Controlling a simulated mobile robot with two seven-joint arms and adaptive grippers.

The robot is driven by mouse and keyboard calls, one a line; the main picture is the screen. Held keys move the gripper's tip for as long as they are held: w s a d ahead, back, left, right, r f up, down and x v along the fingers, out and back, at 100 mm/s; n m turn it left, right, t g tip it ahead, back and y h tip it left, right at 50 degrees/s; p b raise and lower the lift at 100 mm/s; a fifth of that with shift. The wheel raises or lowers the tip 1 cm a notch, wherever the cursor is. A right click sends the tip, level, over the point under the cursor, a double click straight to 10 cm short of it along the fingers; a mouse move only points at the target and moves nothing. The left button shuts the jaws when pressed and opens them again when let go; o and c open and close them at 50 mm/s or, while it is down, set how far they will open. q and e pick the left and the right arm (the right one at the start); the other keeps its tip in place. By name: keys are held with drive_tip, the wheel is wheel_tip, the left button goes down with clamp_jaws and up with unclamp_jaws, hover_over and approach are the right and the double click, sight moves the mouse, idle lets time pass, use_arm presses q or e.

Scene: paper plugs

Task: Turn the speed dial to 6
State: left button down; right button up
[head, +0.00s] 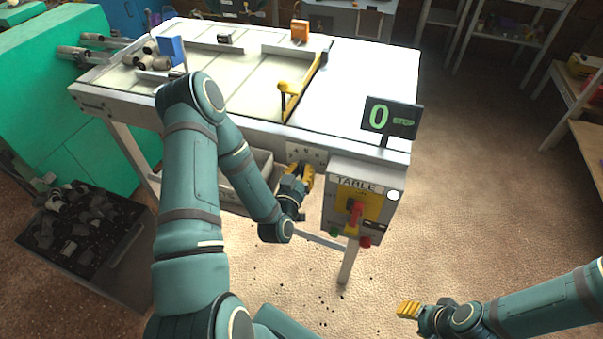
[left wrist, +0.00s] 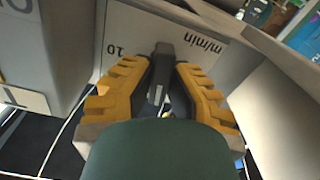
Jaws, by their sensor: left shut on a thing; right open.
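The speed dial's dark knob (left wrist: 163,62) shows in the left wrist view between the yellow fingers of my left gripper (left wrist: 163,82). The gripper is shut on it. The pale dial plate (left wrist: 212,70) carries "m/min" and a "10". In the head view the plate (head: 293,149) is on the table's front, and my left gripper (head: 301,174) hides the knob. The dial's setting cannot be read. My right gripper (head: 409,309) is apart from everything at the lower right, open and empty.
A control box labelled "TABLE" (head: 338,200) with a red switch (head: 355,210) stands close right of my left gripper. The white table (head: 370,75) carries a yellow lever (head: 284,98), an orange block (head: 300,30) and a blue piece (head: 171,49). The floor at the right is clear.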

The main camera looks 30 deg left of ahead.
use_arm(q)
drive_tip(key=shift+w+r+m+b, duration=0.15)
drive_tip(key=shift+m+b, duration=0.45)
drive_tip(key=shift+m, duration=0.4)
drive_tip(key=c, duration=0.9)
unclamp_jaws()
drive_tip(key=shift+c, duration=0.2)
drive_tip(key=v, duration=0.7)
drive_tip(key=shift+s, duration=0.3)
drive_tip(key=shift+d, duration=0.15)
